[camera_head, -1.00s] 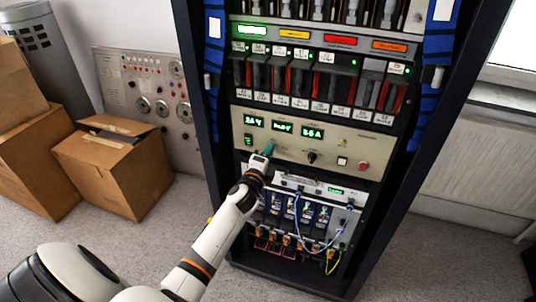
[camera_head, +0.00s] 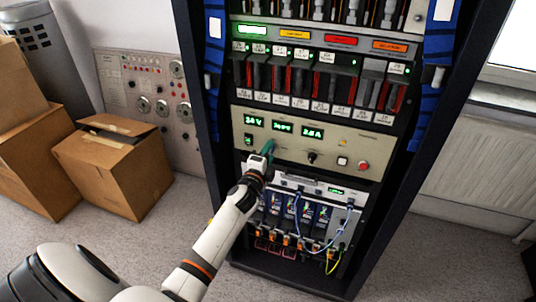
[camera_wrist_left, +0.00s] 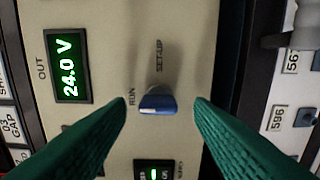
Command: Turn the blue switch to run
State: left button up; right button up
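The blue switch (camera_wrist_left: 158,100) sits on the beige panel (camera_wrist_left: 112,128) in the left wrist view. The RUN label (camera_wrist_left: 132,97) is left of it and the SET-UP label (camera_wrist_left: 158,56) is above it. The switch lies crosswise, one end towards RUN, with a pale mark at its lower left. My left gripper (camera_head: 268,149) is at the panel's left part in the head view and hides the switch there. Its green fingers are open on either side of the switch, with a gap at both sides in the wrist view. My right gripper is not in view.
The panel's displays (camera_head: 283,128) are lit; one reads 24.0 V in the wrist view (camera_wrist_left: 68,64). A black knob (camera_head: 311,157), a white button (camera_head: 342,161) and a red button (camera_head: 363,166) are to the right. Cabled modules (camera_head: 305,212) are below. Cardboard boxes (camera_head: 118,175) stand left.

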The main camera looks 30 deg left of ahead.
pick_arm(q)
jog(key=v, duration=1.2)
dwell(0.4)
jog(key=s+d+f+n+g+h+p, duration=0.1)
jog(key=s+d+f+n+g, duration=0.15)
jog(key=f, duration=0.75)
jog(key=s+d+f+n+g+h+p, duration=0.15)
jog(key=s+f, duration=0.25)
jog(key=f, duration=0.5)
jog(key=s+d+f+n+g+h, duration=0.1)
jog(key=s+d+f+n+g, duration=0.2)
jog(key=f, duration=0.7)
jog(key=s+d+f+n+g, duration=0.1)
jog(key=s+f, duration=0.4)
jog(key=s, duration=0.6)
jog(key=s+d+f+n+g+p, duration=0.1)
jog(key=s+f+g, duration=0.4)
jog(key=s, duration=0.6)
jog(key=s+d+f+n+g+p, duration=0.1)
jog(key=s+d+f+n+g, duration=0.2)
jog(key=s+f, duration=0.3)
jog(key=s+h, duration=0.1)
jog(key=s, duration=0.4)
jog(key=shift+f+n, duration=0.2)
jog(key=shift+n, duration=0.1)
